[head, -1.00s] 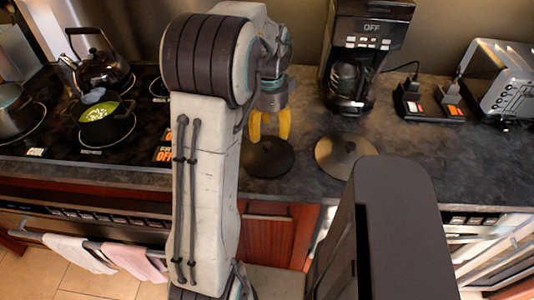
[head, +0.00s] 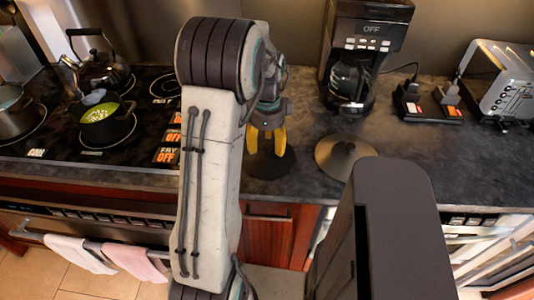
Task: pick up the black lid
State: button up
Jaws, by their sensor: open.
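The black lid (head: 271,168) lies flat on the dark counter, right of the stove, partly hidden behind my arm and fingers. My gripper (head: 266,150) points down over it, with its yellow fingers spread apart around the middle of the lid. The fingertips are at or just above the lid's surface; I cannot tell whether they touch it. The lid's knob is hidden or too dark to make out.
A grey-brown lid (head: 344,157) lies close to the right. A coffee maker (head: 366,55) stands behind it. A black pot (head: 105,122) and a kettle (head: 98,68) are on the stove. A toaster (head: 499,82) stands far right. The counter's right front is clear.

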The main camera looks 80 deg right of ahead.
jog(key=shift+f, duration=0.65)
jog(key=shift+c, duration=0.2)
grip_shut()
